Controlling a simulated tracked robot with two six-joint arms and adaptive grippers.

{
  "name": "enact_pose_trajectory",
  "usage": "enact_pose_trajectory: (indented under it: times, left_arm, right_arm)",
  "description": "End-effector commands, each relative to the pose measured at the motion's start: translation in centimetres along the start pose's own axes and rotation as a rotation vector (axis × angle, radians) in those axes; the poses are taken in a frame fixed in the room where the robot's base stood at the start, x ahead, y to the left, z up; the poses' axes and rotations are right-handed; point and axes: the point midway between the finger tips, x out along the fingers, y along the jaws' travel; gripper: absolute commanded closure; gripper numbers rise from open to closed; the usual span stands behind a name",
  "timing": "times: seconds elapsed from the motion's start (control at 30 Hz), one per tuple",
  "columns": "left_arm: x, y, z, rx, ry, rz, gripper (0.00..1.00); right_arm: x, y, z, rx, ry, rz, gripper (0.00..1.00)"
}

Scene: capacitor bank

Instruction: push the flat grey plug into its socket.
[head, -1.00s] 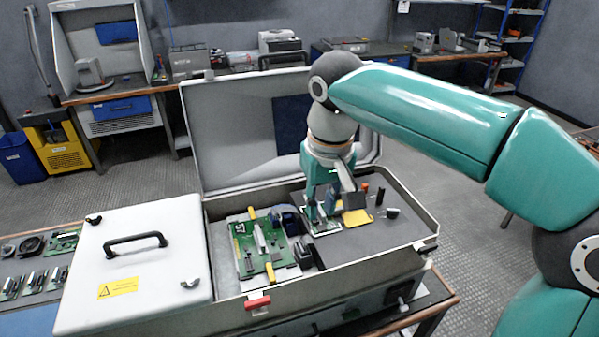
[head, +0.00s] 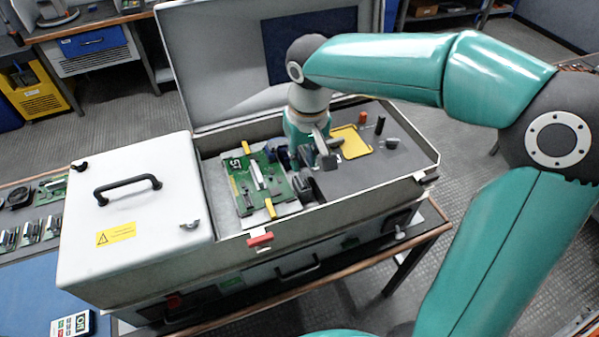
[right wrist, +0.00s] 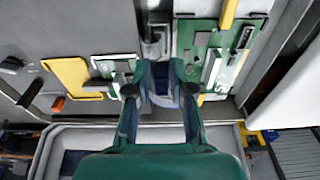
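My right gripper (head: 310,160) is low in the open case, beside the right edge of the green circuit board (head: 238,188). In the right wrist view its two fingers (right wrist: 159,90) stand apart. A grey and dark block (right wrist: 156,42) lies just beyond the gap, close to the board. A flat light-grey piece (right wrist: 98,87) shows beside the left finger. I cannot tell for sure which of these is the plug or the socket; the gripper hides part of that area. My left gripper is not in view.
A white cover with a black handle (head: 135,205) stands left of the board. The raised lid (head: 215,75) rises behind. A red latch (head: 260,239) is on the front edge.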

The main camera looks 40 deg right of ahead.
Motion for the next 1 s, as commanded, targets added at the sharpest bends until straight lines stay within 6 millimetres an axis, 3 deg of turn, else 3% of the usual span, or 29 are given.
enact_pose_trajectory:
  times: [0.1,0.3,0.77,0.9,1.0]
  left_arm:
    - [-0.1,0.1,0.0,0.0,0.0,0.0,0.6]
    - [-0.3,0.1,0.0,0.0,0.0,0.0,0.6]
    - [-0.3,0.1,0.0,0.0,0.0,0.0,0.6]
    - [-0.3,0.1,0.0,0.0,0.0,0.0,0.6]
    - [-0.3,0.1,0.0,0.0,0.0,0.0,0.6]
  right_arm:
    - [2.3,0.1,0.1,0.001,-0.005,0.003,0.78]
    - [4.8,0.1,0.0,0.001,-0.003,0.002,0.78]
    - [5.9,0.1,0.0,0.001,0.0,0.0,0.78]
    - [5.9,0.1,0.0,0.001,0.0,0.0,1.0]
    - [5.9,0.1,0.0,0.001,0.0,0.0,1.0]
